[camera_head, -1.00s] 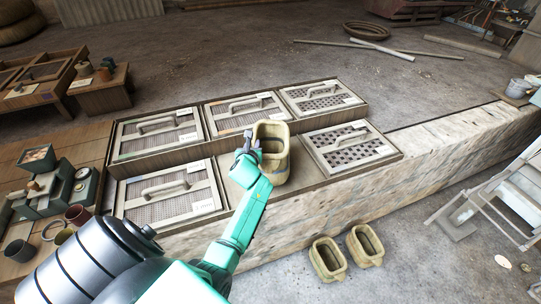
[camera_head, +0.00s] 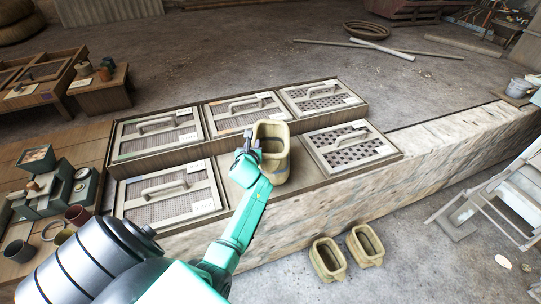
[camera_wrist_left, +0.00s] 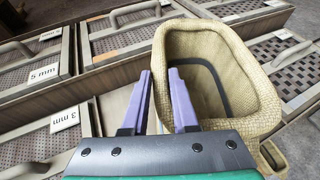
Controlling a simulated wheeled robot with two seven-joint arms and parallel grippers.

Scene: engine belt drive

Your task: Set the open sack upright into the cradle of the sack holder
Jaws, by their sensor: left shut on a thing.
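The open sack (camera_head: 275,165) is tan, with a thick rim and its mouth facing up. It is upright at the gap in the front row of sieves; I cannot tell whether its base touches the bench. My left gripper (camera_head: 251,150) is shut on the sack's left rim. In the left wrist view the two purple fingers (camera_wrist_left: 163,100) are at the near left rim of the sack (camera_wrist_left: 262,100), and its dark inside shows. I cannot pick out the sack holder's cradle for certain. My right gripper is out of view.
Framed sieves with handles (camera_head: 160,190) lie left, behind and right of the sack, on a long stone-faced bench (camera_head: 440,150). Two similar open sacks (camera_head: 327,262) stand on the floor in front. A pale frame (camera_head: 505,195) stands at the right.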

